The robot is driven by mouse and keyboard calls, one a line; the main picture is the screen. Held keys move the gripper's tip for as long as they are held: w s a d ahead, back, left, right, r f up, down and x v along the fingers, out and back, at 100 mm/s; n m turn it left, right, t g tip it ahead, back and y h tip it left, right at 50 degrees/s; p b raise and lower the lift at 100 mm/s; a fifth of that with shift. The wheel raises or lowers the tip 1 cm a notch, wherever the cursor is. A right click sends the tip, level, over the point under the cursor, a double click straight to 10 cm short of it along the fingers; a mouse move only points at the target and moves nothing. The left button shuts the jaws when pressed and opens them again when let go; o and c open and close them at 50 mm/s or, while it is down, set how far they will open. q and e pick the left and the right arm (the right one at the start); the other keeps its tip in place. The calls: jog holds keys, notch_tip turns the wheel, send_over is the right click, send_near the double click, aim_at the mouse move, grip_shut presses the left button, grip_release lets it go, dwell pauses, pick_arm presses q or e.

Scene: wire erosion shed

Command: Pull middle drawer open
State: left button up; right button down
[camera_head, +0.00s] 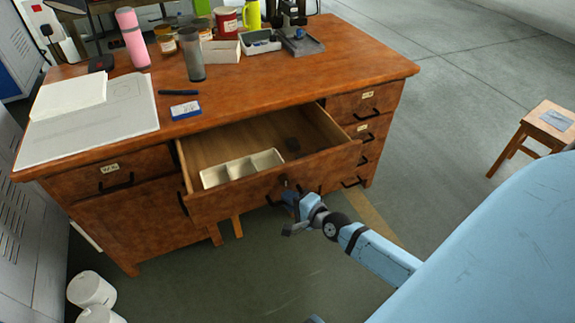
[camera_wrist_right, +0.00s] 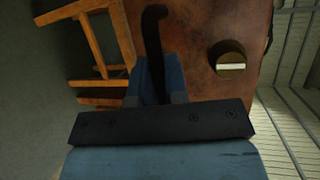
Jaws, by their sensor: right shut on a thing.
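The wide middle drawer (camera_head: 240,198) of the wooden desk (camera_head: 345,59) is pulled well out, showing its pale wooden inside. It holds a white divided tray (camera_head: 212,180) and a small dark item (camera_head: 292,145). My right gripper (camera_head: 290,196) is at the drawer front, to the right of its middle. In the right wrist view, my right gripper (camera_wrist_right: 155,80) is shut on the black handle (camera_wrist_right: 154,25), with the reddish-brown drawer front beside it. The fingers partly hide the handle. My left gripper is not in view.
The desktop carries papers (camera_head: 75,125), a pink bottle (camera_head: 132,38), a dark tumbler (camera_head: 192,55) and several containers. Closed drawers with black handles flank the open one. Wooden stool legs (camera_head: 236,225) show beneath it. A wooden stool (camera_head: 545,125) stands right. White rolls (camera_head: 91,289) lie lower left.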

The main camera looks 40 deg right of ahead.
dwell(0.3)
jog(key=c, duration=1.2)
grip_release()
jog(key=shift+o, duration=0.2)
jog(key=shift+s, duration=0.1)
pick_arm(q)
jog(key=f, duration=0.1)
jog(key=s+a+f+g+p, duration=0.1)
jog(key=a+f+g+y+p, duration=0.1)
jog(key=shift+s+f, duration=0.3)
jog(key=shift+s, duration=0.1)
pick_arm(e)
jog(key=v, duration=1.3)
jog(key=shift+s, duration=0.35)
jog(key=shift+d+r, duration=0.15)
